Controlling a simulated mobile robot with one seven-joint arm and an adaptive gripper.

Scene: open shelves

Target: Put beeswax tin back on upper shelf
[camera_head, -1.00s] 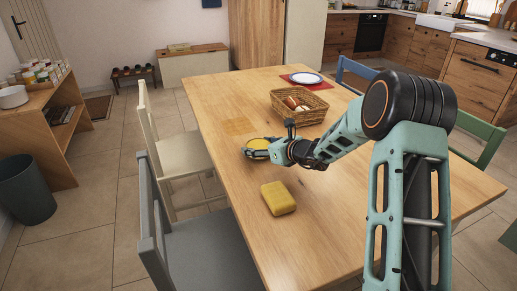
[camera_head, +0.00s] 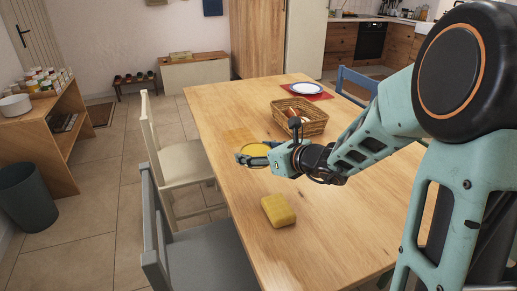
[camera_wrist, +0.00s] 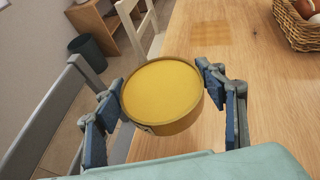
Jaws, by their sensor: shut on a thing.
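The beeswax tin (camera_wrist: 162,92) is round and yellow-topped, and fills the middle of the wrist view. My gripper (camera_wrist: 160,100) is shut on it, with one blue-padded finger on each side. In the head view the tin (camera_head: 254,150) shows at the end of my gripper (camera_head: 266,152), by the left edge of the wooden table (camera_head: 340,215). The tin appears held above the table edge. An open wooden shelf unit (camera_head: 62,115) stands at the far left, with several small jars and a white bowl on its top board and dark items on a lower board.
A yellow sponge-like block (camera_head: 278,210) lies on the table near its left edge. A wicker basket (camera_head: 300,118) and a plate (camera_head: 307,88) on a red mat stand farther back. A white chair (camera_head: 180,160), a grey chair (camera_head: 205,255) and a dark bin (camera_head: 27,197) stand left of the table.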

